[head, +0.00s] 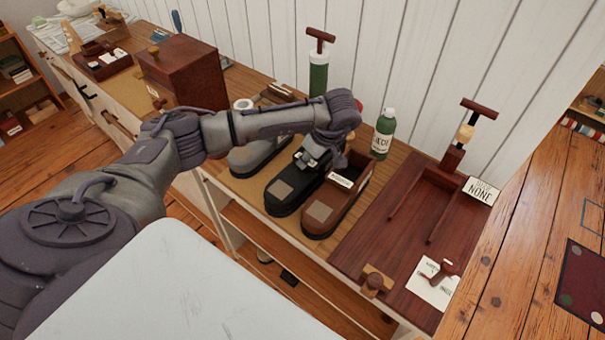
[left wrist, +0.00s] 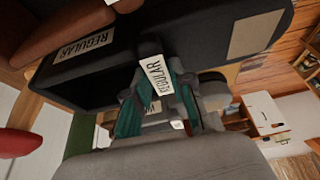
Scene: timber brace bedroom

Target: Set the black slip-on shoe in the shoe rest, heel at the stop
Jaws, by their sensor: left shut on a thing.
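The black slip-on shoe (head: 286,186) is on the dresser top between a grey shoe and a brown shoe, toe toward the front. My left gripper (head: 318,159) is over its rear part and shut on it. In the left wrist view the black shoe (left wrist: 205,45) fills the top, and my left gripper's teal fingers (left wrist: 158,92) close at its edge by a "REGULAR" label. I cannot tell whether the shoe is lifted. The shoe rest (head: 408,228) is a dark red wooden board with two rails at the right. My right gripper is not in view.
The brown shoe (head: 338,196) stands close to the black shoe's right, the grey shoe (head: 252,157) to its left. A green bottle (head: 383,136) and a green cylinder with a T-handle (head: 319,75) stand behind. A "NONE" card (head: 481,191) is at the rest's rear right.

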